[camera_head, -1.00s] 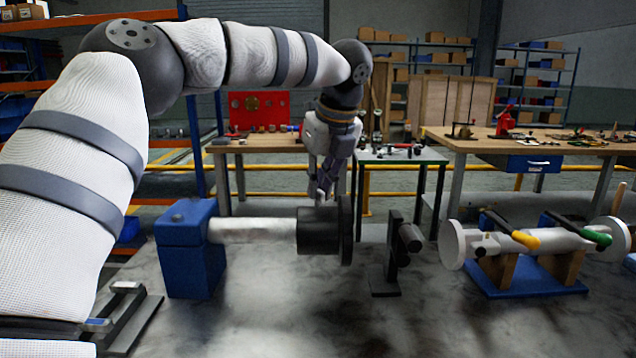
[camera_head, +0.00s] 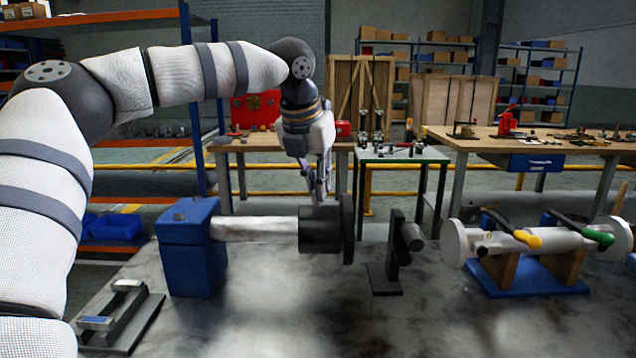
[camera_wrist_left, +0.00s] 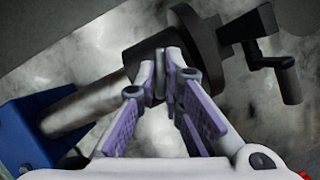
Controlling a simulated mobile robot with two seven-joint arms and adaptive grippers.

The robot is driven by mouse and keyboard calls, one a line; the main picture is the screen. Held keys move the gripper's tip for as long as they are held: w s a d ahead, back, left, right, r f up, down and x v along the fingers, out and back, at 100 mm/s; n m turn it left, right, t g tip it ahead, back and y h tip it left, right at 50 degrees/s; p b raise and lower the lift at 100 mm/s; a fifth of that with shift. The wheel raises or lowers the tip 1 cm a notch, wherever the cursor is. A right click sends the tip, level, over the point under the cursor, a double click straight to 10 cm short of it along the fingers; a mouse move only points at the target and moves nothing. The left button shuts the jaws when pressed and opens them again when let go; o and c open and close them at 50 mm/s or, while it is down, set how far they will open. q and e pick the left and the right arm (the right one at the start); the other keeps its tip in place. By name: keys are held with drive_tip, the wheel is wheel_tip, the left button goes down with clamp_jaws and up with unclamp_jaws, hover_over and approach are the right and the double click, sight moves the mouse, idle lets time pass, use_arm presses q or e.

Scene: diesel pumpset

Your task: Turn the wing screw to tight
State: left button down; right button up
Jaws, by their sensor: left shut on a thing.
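My left gripper (camera_head: 319,200) reaches down from above to the top of the black hub (camera_head: 321,232) on the light metal shaft (camera_head: 255,229). In the left wrist view the fingertips of the left gripper (camera_wrist_left: 161,80) are close together at the edge of the black hub (camera_wrist_left: 140,62). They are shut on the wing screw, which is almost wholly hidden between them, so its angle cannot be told. The hub has a wide black disc (camera_head: 347,230) at its right end. My right gripper is not in view.
A blue block (camera_head: 190,255) carries the shaft's left end. A black stand (camera_head: 393,250) is right of the disc, with a gap between. Further right, a silver pipe piece (camera_head: 560,242) with yellow and green handles rests on a blue base (camera_head: 525,278).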

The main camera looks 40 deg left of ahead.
use_arm(q)
drive_tip(key=m+h, duration=0.1)
drive_tip(key=m, duration=0.2)
drive_tip(key=m+h, duration=0.1)
drive_tip(key=m, duration=0.2)
drive_tip(key=shift+w+a+f+h, duration=0.1)
drive_tip(key=shift+a+h, duration=0.1)
drive_tip(key=shift+h, duration=0.1)
drive_tip(key=m+h, duration=0.1)
drive_tip(key=m, duration=0.2)
drive_tip(key=shift+m+g+b, duration=0.3)
drive_tip(key=shift+g, duration=0.1)
drive_tip(key=shift+a+m+g+h+b, duration=0.1)
drive_tip(key=shift+m+g+h+b, duration=0.25)
drive_tip(key=shift+m, duration=0.95)
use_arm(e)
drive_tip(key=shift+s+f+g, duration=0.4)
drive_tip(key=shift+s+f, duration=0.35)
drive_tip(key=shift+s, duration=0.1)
use_arm(q)
drive_tip(key=c, duration=1.7)
unclamp_jaws()
